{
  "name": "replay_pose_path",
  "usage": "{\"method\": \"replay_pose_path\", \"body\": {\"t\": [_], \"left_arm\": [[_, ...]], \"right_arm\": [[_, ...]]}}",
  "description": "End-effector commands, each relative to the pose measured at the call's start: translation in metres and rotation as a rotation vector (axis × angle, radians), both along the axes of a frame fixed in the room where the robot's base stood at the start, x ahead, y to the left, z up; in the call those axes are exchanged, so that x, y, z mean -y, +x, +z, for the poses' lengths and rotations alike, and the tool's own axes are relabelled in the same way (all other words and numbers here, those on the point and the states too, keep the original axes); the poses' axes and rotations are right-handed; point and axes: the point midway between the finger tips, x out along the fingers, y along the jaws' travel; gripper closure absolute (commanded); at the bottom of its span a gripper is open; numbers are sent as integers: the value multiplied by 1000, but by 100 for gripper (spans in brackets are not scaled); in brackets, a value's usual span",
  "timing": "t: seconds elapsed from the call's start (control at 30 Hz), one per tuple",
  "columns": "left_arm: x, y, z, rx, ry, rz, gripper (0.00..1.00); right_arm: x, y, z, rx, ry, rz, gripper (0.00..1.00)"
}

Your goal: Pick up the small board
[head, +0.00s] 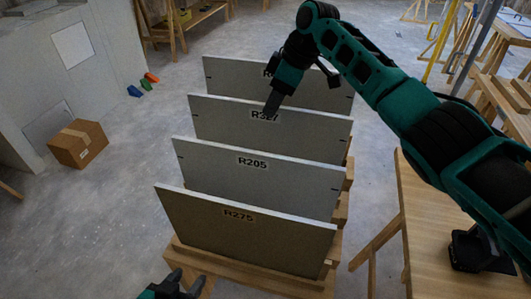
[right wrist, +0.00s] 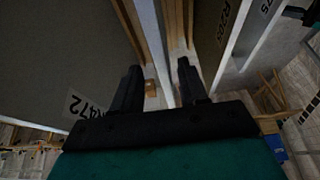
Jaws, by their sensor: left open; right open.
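Four grey boards stand upright in a wooden rack (head: 225,268), one behind another. From the front they are R275 (head: 235,242), R205 (head: 250,188), R327 (head: 220,125) and a rear board (head: 235,78), whose label is partly hidden by my right arm. Which one is the small board, I cannot tell. My right gripper (head: 270,108) points down at the top of R327, near its label. In the right wrist view, its fingers (right wrist: 158,85) are apart, with board edges beyond them; label R472 (right wrist: 90,108) shows at left. My left gripper (head: 183,284) is open and empty before the rack.
A wooden table (head: 425,225) stands right of the rack, with a black object (head: 480,252) on it. A cardboard box (head: 77,144) and small coloured blocks (head: 146,84) lie on the floor at left.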

Motion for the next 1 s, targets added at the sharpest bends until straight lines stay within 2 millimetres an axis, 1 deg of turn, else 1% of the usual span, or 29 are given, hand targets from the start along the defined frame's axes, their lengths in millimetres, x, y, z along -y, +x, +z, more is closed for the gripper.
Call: {"method": "replay_pose_path", "body": {"t": [0.13, 0.3, 0.4, 0.5, 0.7, 0.77, 1.0], "left_arm": [[1, 2, 1, 5, -2, 0, 52], [2, 3, -2, 4, -3, -1, 52], [2, 4, -3, 5, -5, -2, 52], [3, 5, -2, 6, -7, -2, 52], [3, 5, -1, 7, -8, -3, 52], [3, 5, -1, 7, -8, -3, 52], [3, 5, -1, 7, -8, -3, 52]], "right_arm": [[-5, 0, -11, -1, 0, 1, 57], [-15, -1, -36, -2, -2, 2, 57], [-20, 1, -46, -2, 0, 1, 57], [-21, 2, -51, 0, -1, 0, 57], [-22, 2, -51, 0, 0, 1, 57], [-22, 2, -51, 0, 0, 1, 61], [-21, 2, -51, 0, 0, 1, 84]]}}
